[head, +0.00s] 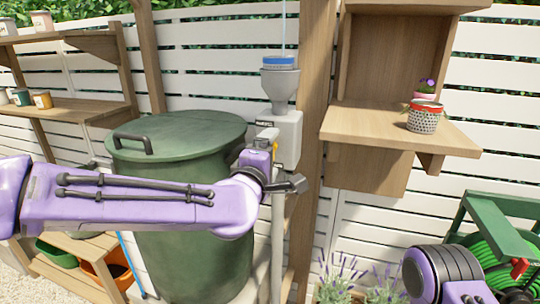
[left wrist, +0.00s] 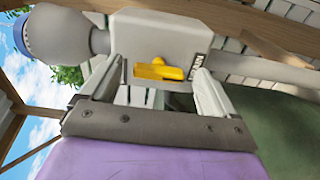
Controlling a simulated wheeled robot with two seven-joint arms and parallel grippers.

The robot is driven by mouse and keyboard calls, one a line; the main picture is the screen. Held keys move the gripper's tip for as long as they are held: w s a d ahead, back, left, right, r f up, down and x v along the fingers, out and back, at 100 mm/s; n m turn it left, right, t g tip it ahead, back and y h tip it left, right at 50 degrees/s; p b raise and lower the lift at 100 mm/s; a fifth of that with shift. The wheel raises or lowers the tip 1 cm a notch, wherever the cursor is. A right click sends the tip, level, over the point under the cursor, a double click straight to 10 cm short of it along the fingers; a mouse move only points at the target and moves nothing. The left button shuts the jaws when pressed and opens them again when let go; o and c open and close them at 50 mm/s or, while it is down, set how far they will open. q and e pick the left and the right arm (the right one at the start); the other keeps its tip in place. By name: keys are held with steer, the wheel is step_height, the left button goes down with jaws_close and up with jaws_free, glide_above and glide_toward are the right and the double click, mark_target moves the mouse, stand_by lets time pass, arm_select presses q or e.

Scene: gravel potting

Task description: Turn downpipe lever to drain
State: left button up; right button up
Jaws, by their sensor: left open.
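The downpipe diverter is a grey box (head: 287,138) below a grey funnel (head: 280,88) on the fence, beside the green barrel. In the left wrist view, the box (left wrist: 185,35) fills the top middle, with a yellow lever (left wrist: 158,70) on its face. A small dark label lies just right of the lever, only partly readable. My left gripper (head: 268,137) is at the front of the box. In the left wrist view, its open fingers (left wrist: 155,88) stand on either side of the lever with gaps, not closed on it. My right gripper is out of view.
The green lidded barrel (head: 185,225) stands close left, under my left arm. A wooden shelf (head: 385,122) with a patterned pot (head: 424,117) is to the right. A green hose reel (head: 490,250) stands at far right. A wooden post (head: 314,90) rises just right of the box.

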arm_select(q)
steer(key=b+v, duration=0.2)
steer(key=v, duration=0.8)
steer(key=shift+b, duration=0.35)
steer(key=shift+s, duration=0.15)
steer(key=s+a+f+m+g+y, duration=0.15)
steer(key=a+f, duration=0.35)
steer(key=f, duration=0.7)
steer(key=a+f+m+g+y, duration=0.1)
steer(key=a+f+g+y, duration=0.3)
steer(key=f, duration=0.8)
steer(key=a+f+m+g+y, duration=0.15)
steer(key=a+f, duration=0.45)
steer(key=f, duration=0.6)
steer(key=s+a+f+m+g+y, duration=0.1)
steer(key=s+a+f+g, duration=0.2)
steer(key=s+a+f, duration=0.3)
steer(key=s+a+f+m+g+y, duration=0.1)
steer(key=s+a+f+g, duration=0.3)
steer(key=s+f, duration=1)
steer(key=s+a+m, duration=0.1)
steer(key=s+a, duration=0.1)
steer(key=s, duration=0.4)
steer(key=shift+s+a+f, duration=0.2)
steer(key=shift+s, duration=0.2)
